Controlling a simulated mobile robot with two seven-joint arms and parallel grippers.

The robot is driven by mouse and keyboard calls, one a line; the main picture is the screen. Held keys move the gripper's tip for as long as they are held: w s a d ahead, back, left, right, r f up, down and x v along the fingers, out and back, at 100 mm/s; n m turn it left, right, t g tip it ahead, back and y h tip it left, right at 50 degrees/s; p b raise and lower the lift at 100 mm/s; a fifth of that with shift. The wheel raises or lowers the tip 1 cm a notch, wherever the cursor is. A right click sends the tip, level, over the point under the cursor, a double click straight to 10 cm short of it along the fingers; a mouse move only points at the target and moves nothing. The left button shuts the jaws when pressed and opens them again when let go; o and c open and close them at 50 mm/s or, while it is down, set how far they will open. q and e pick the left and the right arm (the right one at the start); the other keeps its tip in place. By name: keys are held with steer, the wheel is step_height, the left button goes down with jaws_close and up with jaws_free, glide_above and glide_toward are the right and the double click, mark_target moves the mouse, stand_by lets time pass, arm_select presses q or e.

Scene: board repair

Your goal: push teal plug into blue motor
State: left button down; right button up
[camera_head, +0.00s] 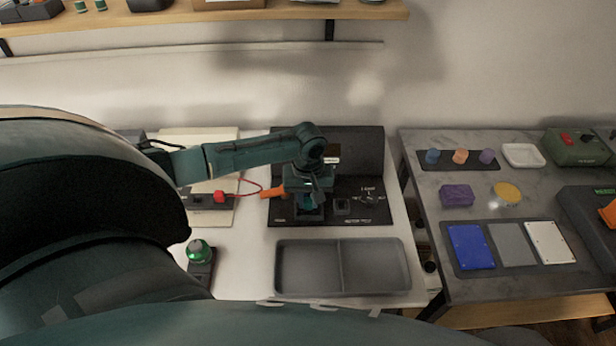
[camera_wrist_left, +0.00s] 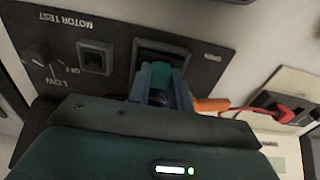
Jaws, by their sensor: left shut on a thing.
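My left gripper (camera_head: 308,202) reaches down over the black motor test panel (camera_head: 374,214), at the square recess on its left side. In the left wrist view its two blue-grey fingers (camera_wrist_left: 160,84) are shut on a small teal piece, which looks like the teal plug (camera_wrist_left: 163,72). The fingers are over the dark square recess (camera_wrist_left: 162,50). I cannot clearly make out the blue motor; the gripper hides most of that spot, so I cannot tell whether the plug touches it. My right gripper is not in view.
An orange cylinder (camera_head: 273,193) with a red lead sits left of the gripper; the lead runs to a red connector (camera_head: 220,197). A grey two-part tray (camera_head: 342,292) lies in front, empty. A green-topped item (camera_head: 199,250) stands left. A side table (camera_head: 430,230) holds coloured parts.

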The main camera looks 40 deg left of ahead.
arm_select(q)
steer(key=c, duration=0.9)
jaws_free()
steer(key=shift+r+p, duration=0.8)
steer(key=shift+p, duration=0.4)
steer(key=shift+r, duration=0.7)
steer(key=shift+r, duration=0.15)
steer(key=shift+r, duration=2.9)
